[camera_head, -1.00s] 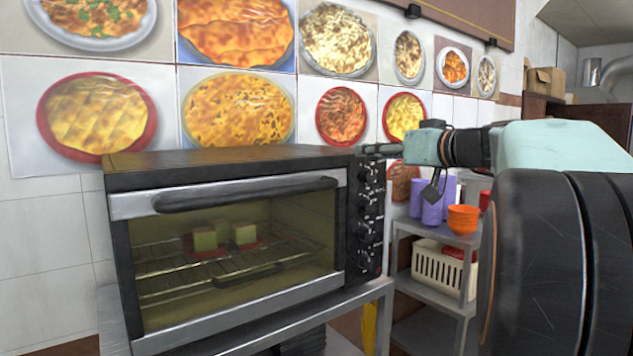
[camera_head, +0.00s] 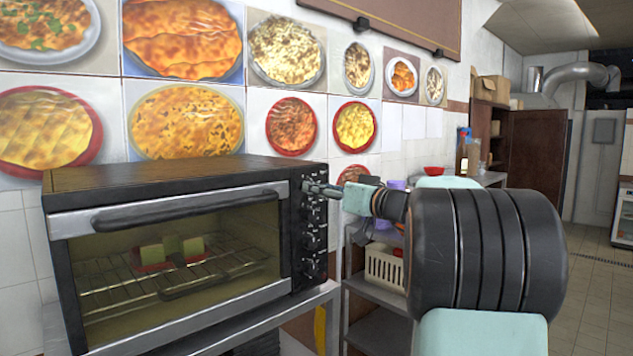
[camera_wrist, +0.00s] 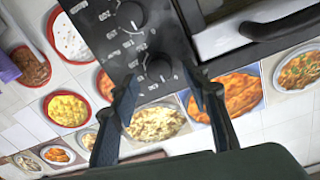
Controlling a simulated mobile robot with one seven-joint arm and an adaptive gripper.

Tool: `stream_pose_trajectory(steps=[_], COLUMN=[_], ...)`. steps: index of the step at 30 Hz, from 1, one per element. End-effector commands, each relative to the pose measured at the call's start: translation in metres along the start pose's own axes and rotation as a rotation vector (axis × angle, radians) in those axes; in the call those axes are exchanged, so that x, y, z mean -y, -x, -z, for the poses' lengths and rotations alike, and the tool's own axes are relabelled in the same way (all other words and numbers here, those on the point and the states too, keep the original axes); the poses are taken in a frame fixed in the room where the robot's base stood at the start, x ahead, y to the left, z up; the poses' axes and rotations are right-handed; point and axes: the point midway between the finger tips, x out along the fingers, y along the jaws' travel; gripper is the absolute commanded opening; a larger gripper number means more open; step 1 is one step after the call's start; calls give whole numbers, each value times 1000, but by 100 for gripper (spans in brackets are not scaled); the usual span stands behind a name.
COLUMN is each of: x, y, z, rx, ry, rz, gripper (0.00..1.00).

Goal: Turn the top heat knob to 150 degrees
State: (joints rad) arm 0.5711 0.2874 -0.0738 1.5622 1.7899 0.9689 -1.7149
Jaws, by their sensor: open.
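The toaster oven (camera_head: 160,172) stands on a metal stand, with a column of black knobs on its dark right-hand panel. In the wrist view the panel appears upside down; the top heat knob (camera_wrist: 159,68) is the lowest one, nearest the oven's top edge. My gripper (camera_wrist: 164,80) is open, with one finger on each side of that knob's line and the knob just beyond the tips. I cannot tell if the fingers touch it. In the head view my gripper (camera_head: 318,189) is at the panel's upper part and mostly hides the top knob. The knob's setting is unreadable.
A second knob (camera_wrist: 130,15) is close to the top one. The door handle (camera_wrist: 272,24) is beside the panel. A shelf with a white basket (camera_head: 384,266) stands right of the oven.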

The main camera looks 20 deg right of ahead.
Motion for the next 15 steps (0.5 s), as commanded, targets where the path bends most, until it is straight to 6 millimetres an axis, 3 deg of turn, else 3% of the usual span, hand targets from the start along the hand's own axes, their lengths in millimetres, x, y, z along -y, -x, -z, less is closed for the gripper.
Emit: stream_pose_trajectory(steps=[6, 15], x=[0, 0], y=[-22, -24], z=[1, 0], rx=[0, 0], ry=[0, 0], rz=[0, 0], gripper=[42, 42])
